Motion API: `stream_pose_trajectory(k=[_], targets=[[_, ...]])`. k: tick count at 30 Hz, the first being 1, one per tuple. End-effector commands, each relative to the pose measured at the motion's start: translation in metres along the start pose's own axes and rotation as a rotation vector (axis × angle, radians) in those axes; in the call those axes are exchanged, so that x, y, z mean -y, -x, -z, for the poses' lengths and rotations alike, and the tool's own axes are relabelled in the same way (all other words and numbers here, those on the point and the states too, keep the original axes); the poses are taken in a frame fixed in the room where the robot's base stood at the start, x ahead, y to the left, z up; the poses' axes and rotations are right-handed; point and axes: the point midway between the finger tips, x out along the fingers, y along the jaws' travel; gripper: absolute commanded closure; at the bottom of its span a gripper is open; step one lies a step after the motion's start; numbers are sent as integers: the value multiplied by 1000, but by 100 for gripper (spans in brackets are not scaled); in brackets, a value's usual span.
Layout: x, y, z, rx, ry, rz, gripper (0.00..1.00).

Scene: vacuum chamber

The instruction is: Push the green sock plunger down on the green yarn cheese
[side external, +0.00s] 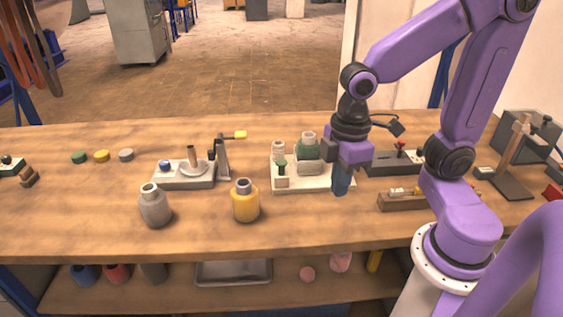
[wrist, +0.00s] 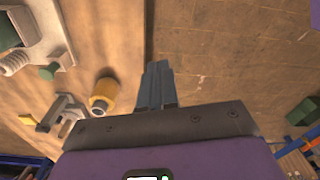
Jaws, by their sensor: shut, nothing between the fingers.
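The green yarn cheese (side external: 307,152), with a pale green top, sits on the right part of a white base (side external: 310,185). The small green sock plunger (side external: 282,167) stands upright at the base's front left, beside the cheese and apart from it. The plunger also shows in the wrist view (wrist: 48,72), at upper left, next to a pale ridged cone (wrist: 14,62). My gripper (side external: 340,190) points down at the base's right end, to the right of plunger and cheese. Its blue-grey fingers are together and empty, also in the wrist view (wrist: 157,68). Whether it touches the base is unclear.
A yellow bottle-shaped cheese (side external: 245,201) and a grey one (side external: 155,205) stand in front on the table. A grey device (side external: 184,180) with a yellow-ended lever (side external: 238,134) is left of the base. Dark fixtures (side external: 395,163) stand close right of my gripper.

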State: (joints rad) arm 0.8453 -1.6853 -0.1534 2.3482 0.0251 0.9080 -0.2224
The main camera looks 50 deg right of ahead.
Motion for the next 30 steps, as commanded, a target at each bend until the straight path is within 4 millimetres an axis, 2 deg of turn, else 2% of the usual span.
stream_pose_trajectory(k=[6,13,18,24,30], targets=[[-54,0,26,-11,-43,3,100],[-119,-3,38,-25,-78,0,100],[-170,-7,36,-37,-106,-4,100],[-223,-12,24,-50,-133,-13,100],[-252,-16,13,-57,-145,-20,100]])
